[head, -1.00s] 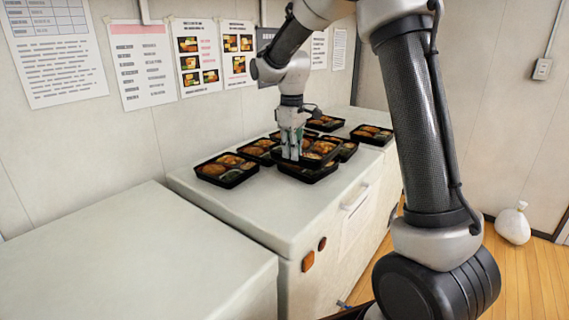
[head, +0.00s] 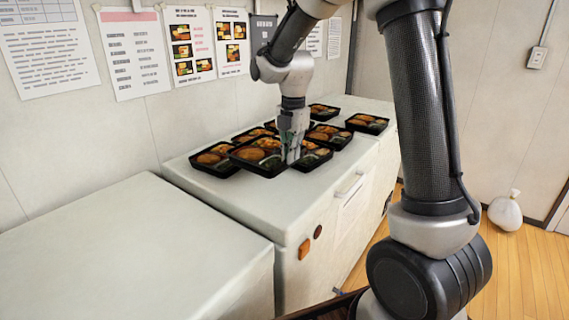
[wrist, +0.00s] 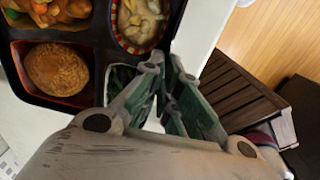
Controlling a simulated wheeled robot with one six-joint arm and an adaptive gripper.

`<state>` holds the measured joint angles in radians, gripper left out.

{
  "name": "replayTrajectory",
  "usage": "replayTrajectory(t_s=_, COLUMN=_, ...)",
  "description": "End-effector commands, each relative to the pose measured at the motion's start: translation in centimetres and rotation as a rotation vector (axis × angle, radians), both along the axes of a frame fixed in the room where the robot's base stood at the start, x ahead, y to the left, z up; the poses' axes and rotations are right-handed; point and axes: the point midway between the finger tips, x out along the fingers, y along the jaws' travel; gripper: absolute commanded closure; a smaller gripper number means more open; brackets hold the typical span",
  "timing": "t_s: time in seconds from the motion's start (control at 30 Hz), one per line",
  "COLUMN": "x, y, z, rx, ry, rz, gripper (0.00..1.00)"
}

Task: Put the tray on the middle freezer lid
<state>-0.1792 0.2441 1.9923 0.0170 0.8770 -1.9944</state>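My gripper (head: 291,154) is over the tray-covered freezer lid (head: 225,196). Its fingers (wrist: 165,78) are closed at the edge of a black bento tray (head: 259,164), which extends left from them. The tray looks lifted slightly, overlapping its neighbours in the view. In the wrist view this tray (wrist: 99,60) shows a round brown patty, stew and a striped cup; the fingers hide its near corner. A bare white freezer lid (head: 130,225) is in the left foreground. I cannot tell which lid is the middle one.
Several filled trays crowd the lid, including one at the left (head: 213,160), one right of my gripper (head: 314,156) and one at the far right (head: 367,123). A white sack (head: 505,211) stands on the wooden floor.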

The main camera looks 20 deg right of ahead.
Motion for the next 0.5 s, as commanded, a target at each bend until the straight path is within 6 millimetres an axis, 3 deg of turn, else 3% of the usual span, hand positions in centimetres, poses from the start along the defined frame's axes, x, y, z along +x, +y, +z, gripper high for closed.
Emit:
replayTrajectory(t_s=0.1, x=-0.1, y=0.0, z=-2.5, rx=-0.001, ry=0.004, rz=-0.001, gripper=1.0)
replayTrajectory(t_s=0.5, x=-0.1, y=0.0, z=-7.2, rx=0.0, ry=0.004, rz=-0.003, gripper=1.0)
